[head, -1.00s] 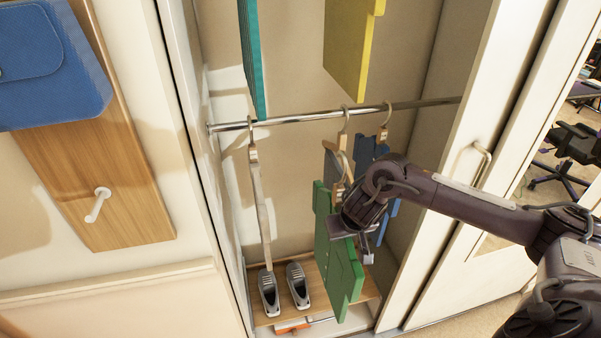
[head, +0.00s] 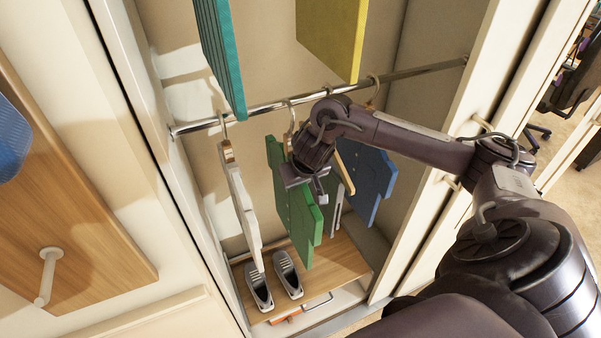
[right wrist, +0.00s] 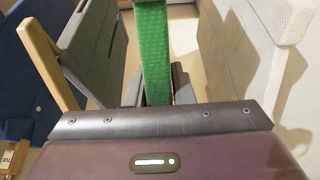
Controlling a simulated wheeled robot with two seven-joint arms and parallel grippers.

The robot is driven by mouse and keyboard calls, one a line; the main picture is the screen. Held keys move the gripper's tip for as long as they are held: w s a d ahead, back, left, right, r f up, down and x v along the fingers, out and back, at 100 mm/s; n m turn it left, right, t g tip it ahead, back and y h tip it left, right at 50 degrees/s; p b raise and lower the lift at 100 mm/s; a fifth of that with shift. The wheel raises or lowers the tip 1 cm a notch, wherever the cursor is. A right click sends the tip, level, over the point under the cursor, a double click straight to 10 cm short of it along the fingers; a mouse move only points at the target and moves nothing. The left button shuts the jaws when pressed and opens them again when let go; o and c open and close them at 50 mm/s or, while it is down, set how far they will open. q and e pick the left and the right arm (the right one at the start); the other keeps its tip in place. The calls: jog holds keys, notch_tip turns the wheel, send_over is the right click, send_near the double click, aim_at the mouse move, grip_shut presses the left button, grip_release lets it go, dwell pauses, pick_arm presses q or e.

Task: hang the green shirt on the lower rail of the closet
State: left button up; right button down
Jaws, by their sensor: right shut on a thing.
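The green shirt (head: 287,195) hangs upright on its hanger below the closet's lower rail (head: 400,75) in the head view. Its hanger hook (head: 291,112) shows at the rail; I cannot tell whether it rests on it. My right gripper (head: 312,188) is shut on the green shirt, at its right side and partly covering it. My left gripper is not in view.
A white garment (head: 238,200) hangs left of the green shirt, and a grey one (head: 336,205) and a blue one (head: 368,178) hang right of it. Teal (head: 220,55) and yellow (head: 335,35) garments hang above. Shoes (head: 287,274) stand on the wooden closet shelf (head: 340,262) below.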

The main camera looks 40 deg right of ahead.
jog(key=w+d+f+b, duration=0.1)
jog(key=w+f+b, duration=0.1)
jog(key=w+b, duration=0.3)
jog(key=shift+w+d, duration=0.3)
jog(key=shift+w, duration=0.7)
jog(key=shift+f, duration=0.1)
jog(key=c, duration=1.2)
grip_release()
jog(key=shift+o, duration=0.2)
